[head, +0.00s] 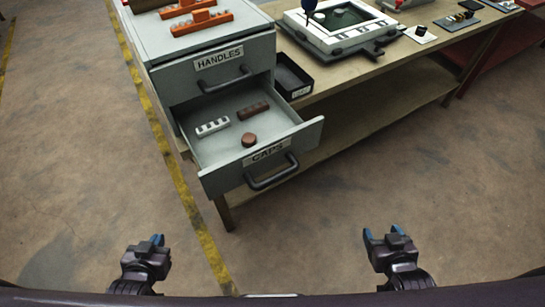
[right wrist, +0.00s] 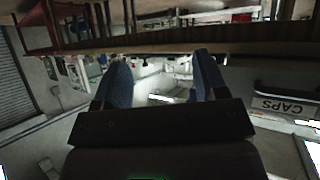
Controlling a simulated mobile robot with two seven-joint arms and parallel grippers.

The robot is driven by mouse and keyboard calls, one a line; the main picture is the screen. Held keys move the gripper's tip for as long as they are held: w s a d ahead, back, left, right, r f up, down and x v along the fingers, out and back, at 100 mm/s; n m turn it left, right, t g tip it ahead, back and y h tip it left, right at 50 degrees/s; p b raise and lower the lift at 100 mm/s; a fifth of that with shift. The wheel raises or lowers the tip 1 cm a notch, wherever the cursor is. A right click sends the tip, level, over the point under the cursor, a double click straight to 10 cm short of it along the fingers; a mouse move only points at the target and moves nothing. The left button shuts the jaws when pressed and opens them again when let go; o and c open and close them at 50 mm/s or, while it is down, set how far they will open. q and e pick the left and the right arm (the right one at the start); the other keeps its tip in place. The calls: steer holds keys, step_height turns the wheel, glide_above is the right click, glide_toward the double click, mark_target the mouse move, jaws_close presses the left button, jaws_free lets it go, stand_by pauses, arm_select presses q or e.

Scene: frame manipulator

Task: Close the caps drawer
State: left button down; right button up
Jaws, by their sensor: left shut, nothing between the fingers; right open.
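The caps drawer (head: 230,178) is pulled well out of the grey cabinet, with its CAPS label and dark bar handle (head: 272,172) on the front. Inside it lie a white piece (head: 212,127), a dark brown strip (head: 253,110) and a round brown cap (head: 249,140). My left gripper (head: 152,240) is shut and empty, low and to the left of the drawer. My right gripper (head: 384,233) is open and empty, low and to the right of the drawer, apart from it. In the right wrist view the CAPS label (right wrist: 283,106) shows upside down at the right, beyond the blue fingers (right wrist: 163,80).
The HANDLES drawer (head: 180,85) above is shut. Orange parts (head: 202,22) lie on the cabinet top. The workbench (head: 425,60) stands to the right with a black tray (head: 292,76) and a white-framed fixture (head: 338,24). The floor in front of the drawer is clear.

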arm_select(q)
steer(key=shift+w, duration=0.1)
steer(key=shift+w+d+r, duration=0.1)
steer(key=shift+w+r, duration=0.05)
steer(key=shift+w, duration=0.05)
